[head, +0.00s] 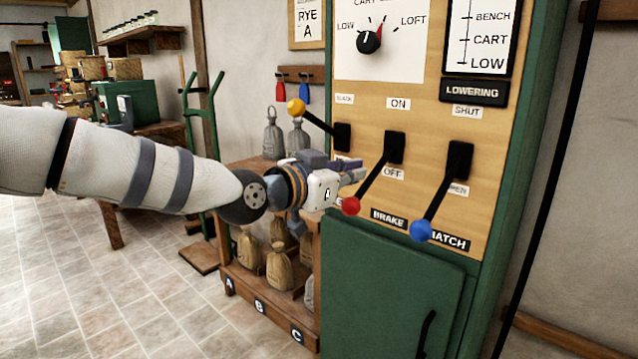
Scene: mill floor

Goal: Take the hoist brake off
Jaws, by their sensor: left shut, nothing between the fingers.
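The brake lever (372,183) is a black rod with a red knob (350,206), on the wooden panel of a green cabinet. It slants down and out from its black mount, with the knob low. An ON label (398,103) is above the mount and an OFF label (393,174) below it; a BRAKE plate (388,218) is lower. My left gripper (357,177) reaches in from the left. Its fingers are shut and empty, just above the red knob in the picture; I cannot tell whether they touch the lever. My right gripper is not in view.
A yellow-knobbed lever (318,118) points up-left, above my gripper. A dial (369,42) and a LOWERING sign (473,91) are higher. A shelf with sacks (280,272) stands left of the green cabinet (380,290).

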